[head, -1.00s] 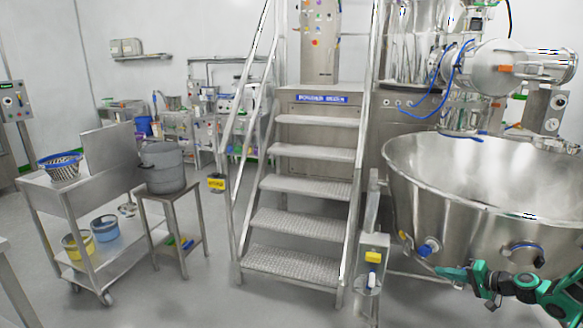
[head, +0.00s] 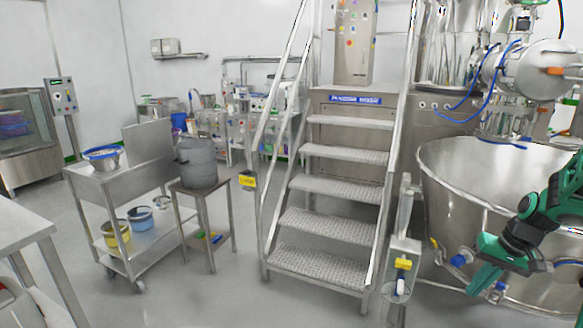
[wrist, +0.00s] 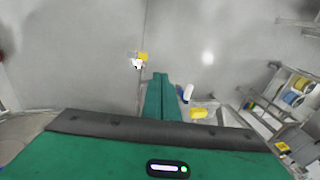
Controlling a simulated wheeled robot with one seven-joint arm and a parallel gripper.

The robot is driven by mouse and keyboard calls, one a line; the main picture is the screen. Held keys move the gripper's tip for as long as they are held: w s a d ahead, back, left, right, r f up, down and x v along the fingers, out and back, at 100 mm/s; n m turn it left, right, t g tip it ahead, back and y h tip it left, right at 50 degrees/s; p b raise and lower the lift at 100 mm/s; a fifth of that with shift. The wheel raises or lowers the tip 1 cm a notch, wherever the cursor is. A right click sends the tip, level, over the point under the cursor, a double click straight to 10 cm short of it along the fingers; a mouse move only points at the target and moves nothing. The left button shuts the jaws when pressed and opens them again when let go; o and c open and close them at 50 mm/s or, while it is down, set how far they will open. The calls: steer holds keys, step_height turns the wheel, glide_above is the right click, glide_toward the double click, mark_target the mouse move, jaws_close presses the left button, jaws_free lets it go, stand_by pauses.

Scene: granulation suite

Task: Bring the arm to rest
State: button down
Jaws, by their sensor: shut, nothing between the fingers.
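My gripper (head: 474,286) is at the right side of the head view, low in front of the large steel bowl (head: 440,205). It is green, its fingers are together, and nothing is between them. In the wrist view my gripper (wrist: 160,80) points away from the camera with its fingers closed, over a blurred grey background. My arm comes in from the right edge of the head view, bent at a dark joint.
Steel stairs (head: 325,224) with handrails stand in the middle. A post with a yellow-handled box (head: 403,250) is close left of my gripper. A trolley (head: 128,185) and a small stand with a grey pot (head: 197,165) are at the left. Grey floor (head: 200,295) is open in front.

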steer(key=s+a+r, duration=0.3)
steer(key=s, duration=0.5)
steer(key=s+a+r+m+g+h, duration=0.1)
steer(key=s+a+r, duration=0.2)
steer(key=s, duration=0.5)
steer(key=s+a+r+g+h, duration=0.1)
steer(key=s+a+r, duration=0.2)
steer(key=s, duration=0.5)
steer(key=shift+s+a+r, duration=0.15)
steer(key=shift+a+r, duration=0.2)
steer(key=shift+r, duration=0.3)
